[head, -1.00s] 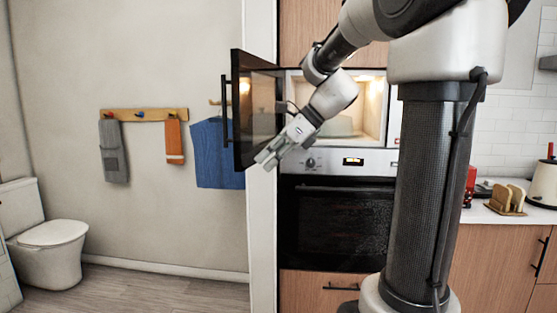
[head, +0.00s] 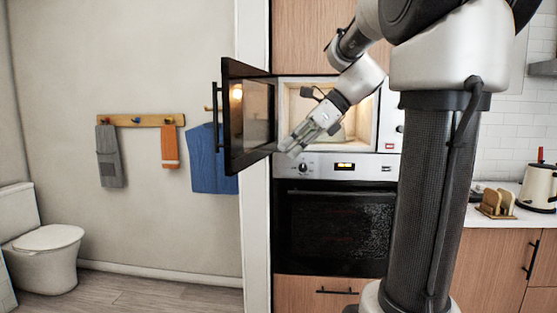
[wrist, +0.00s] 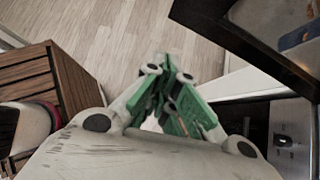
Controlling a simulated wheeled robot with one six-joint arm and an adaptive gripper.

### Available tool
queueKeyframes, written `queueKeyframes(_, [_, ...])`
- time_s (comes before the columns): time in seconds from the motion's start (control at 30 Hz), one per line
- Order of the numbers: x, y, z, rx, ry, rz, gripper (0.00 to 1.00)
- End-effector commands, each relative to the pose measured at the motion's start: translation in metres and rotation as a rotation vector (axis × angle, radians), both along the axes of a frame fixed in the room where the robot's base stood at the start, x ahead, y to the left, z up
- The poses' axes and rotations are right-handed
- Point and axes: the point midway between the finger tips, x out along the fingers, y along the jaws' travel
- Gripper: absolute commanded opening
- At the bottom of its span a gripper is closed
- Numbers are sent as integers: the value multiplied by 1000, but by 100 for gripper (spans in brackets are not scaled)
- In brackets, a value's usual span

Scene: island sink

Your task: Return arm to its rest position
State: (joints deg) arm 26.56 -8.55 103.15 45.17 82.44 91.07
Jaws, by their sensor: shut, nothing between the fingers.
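My gripper (head: 294,149) is shut and empty. In the head view it hangs in front of the open microwave (head: 360,117), pointing down and to the left, close to the lower right of the microwave's swung-out door (head: 246,120). I cannot tell whether it touches the door. In the wrist view my gripper's green-padded fingers (wrist: 172,65) are together above the wooden floor. My arm covers part of the microwave's opening. Something pale sits inside the microwave behind my gripper, partly hidden.
An oven (head: 330,225) is below the microwave. A wall edge (head: 256,240) stands left of the oven. A slatted wooden piece (wrist: 55,90) shows in the wrist view.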

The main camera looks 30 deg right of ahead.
Motion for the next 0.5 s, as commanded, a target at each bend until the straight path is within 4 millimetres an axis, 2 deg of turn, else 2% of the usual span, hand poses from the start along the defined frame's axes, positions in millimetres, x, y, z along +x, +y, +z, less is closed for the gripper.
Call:
queueKeyframes(0.2, [-13, -14, 19, 0, -1, -2, 0])
queueKeyframes(0.5, [-15, -16, 22, -16, -24, 28, 0])
